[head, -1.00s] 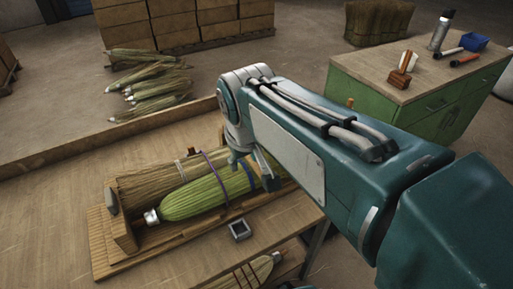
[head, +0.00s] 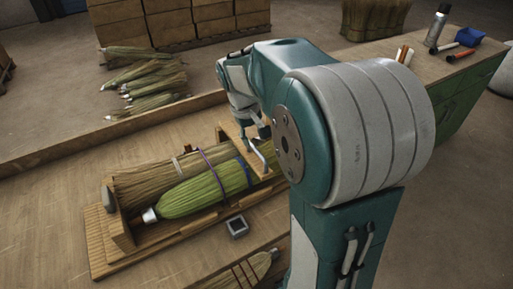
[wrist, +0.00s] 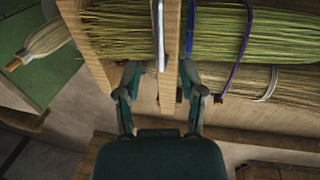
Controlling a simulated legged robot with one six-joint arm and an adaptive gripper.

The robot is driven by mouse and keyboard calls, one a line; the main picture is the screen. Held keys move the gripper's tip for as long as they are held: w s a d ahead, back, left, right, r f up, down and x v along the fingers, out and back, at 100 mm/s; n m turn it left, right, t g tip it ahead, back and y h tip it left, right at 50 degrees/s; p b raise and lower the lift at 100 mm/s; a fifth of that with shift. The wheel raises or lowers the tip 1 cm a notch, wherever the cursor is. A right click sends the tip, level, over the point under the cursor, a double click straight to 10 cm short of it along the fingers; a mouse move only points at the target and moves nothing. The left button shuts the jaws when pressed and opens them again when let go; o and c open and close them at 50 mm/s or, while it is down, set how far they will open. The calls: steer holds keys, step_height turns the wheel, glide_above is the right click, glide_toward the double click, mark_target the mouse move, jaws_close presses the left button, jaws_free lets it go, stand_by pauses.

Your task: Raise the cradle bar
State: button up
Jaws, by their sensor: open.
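The wooden cradle (head: 119,228) lies on the bench with bundles of broom straw in it, one green (head: 190,196) and one tan (head: 150,186). At its right end is a wooden upright (head: 231,138) with a pale metal bar (head: 262,157) beside it. In the wrist view the metal bar (wrist: 160,35) runs along a wooden slat (wrist: 172,75). My gripper (head: 252,128) is over this end of the cradle. In the wrist view my gripper (wrist: 160,85) is open, its fingers on either side of the slat and bar. Whether they touch is unclear.
A small grey square box (head: 237,227) sits in front of the cradle. Bare bench top shows left of the cradle.

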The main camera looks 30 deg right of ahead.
mark_target(258, 151)
steer(key=f, duration=0.2)
steer(key=d+f, duration=0.1)
steer(key=f, duration=0.2)
steer(key=shift+f, duration=0.2)
jaws_close()
